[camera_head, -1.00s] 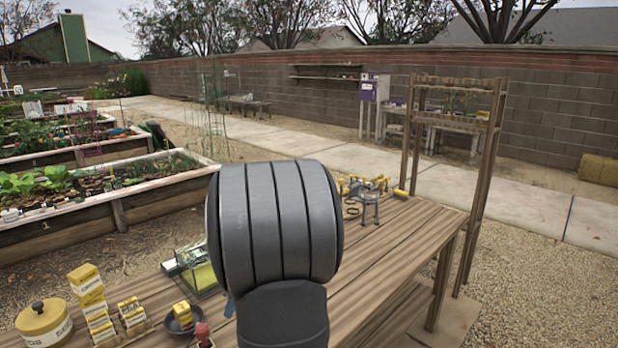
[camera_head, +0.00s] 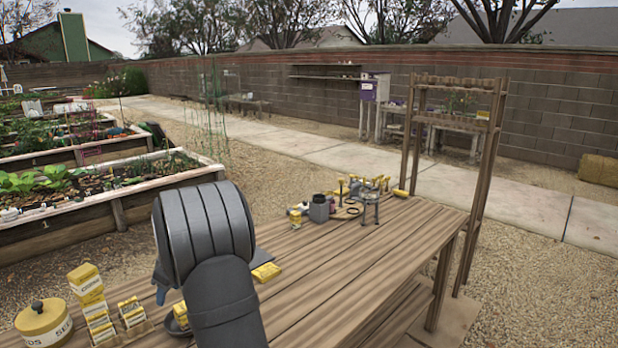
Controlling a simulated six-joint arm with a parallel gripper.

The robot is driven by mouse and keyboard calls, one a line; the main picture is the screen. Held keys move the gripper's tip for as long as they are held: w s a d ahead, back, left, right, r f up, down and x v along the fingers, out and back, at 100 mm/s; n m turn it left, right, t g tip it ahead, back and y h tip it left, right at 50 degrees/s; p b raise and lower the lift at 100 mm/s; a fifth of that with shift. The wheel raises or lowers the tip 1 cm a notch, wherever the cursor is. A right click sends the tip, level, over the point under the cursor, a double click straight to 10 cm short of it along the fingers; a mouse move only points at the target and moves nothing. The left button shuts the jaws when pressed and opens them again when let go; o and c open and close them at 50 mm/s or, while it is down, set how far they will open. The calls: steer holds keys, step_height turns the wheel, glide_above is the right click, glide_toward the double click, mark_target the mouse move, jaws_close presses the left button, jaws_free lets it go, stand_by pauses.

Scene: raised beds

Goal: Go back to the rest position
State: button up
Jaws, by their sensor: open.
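My arm's thick grey links stand in the lower left middle of the view, in front of the wooden table. I see nothing held there. The wooden table (camera_head: 345,265) runs from the lower left to the right middle. A yellow packet (camera_head: 265,272) lies on it just right of my arm.
A yellow seed tin (camera_head: 44,322), stacked yellow boxes (camera_head: 88,287) and a small rack of packets (camera_head: 131,313) stand left of my arm. A grey pot (camera_head: 319,209) and small tools stand at the table's far end. A wooden frame (camera_head: 489,165) rises at right. The table's middle is clear.

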steer(key=s+a+f, duration=0.2)
steer(key=s+a, duration=0.1)
steer(key=a, duration=0.9)
steer(key=s+a+f+n, duration=0.1)
steer(key=s+a+f, duration=0.2)
steer(key=a, duration=1)
steer(key=shift+s, duration=0.15)
steer(key=shift+d+r, duration=0.1)
steer(key=shift+r, duration=0.05)
steer(key=w+d+r, duration=0.2)
steer(key=w+d, duration=0.1)
steer(key=d, duration=0.6)
steer(key=w+d+r, duration=0.2)
steer(key=w+d, duration=0.1)
steer(key=d, duration=0.7)
steer(key=shift+m, duration=0.3)
